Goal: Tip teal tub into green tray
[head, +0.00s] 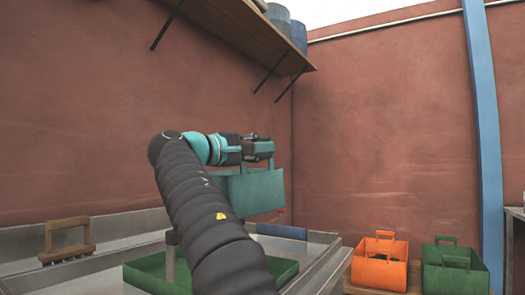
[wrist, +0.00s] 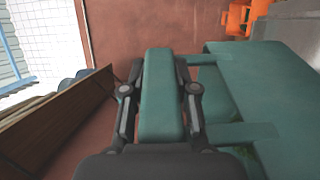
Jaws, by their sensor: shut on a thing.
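The teal tub (head: 258,193) hangs in the air under my gripper (head: 262,150) in the head view. It looks close to upright. In the wrist view my gripper (wrist: 160,92) has its two fingers shut on either side of the tub's teal handle bar, and the tub (wrist: 265,85) fills the right side. A small green patch shows near its edge there, but I cannot tell what it is. The green tray (head: 145,277) lies low in the head view, below and left of the tub. My arm hides part of the tray.
The tray sits inside a grey metal sink-like counter (head: 323,262). A wooden-handled item (head: 67,250) stands at its left. An orange tub (head: 378,270) and a green tub (head: 455,275) stand at the right. A wall shelf (head: 240,35) with containers hangs above.

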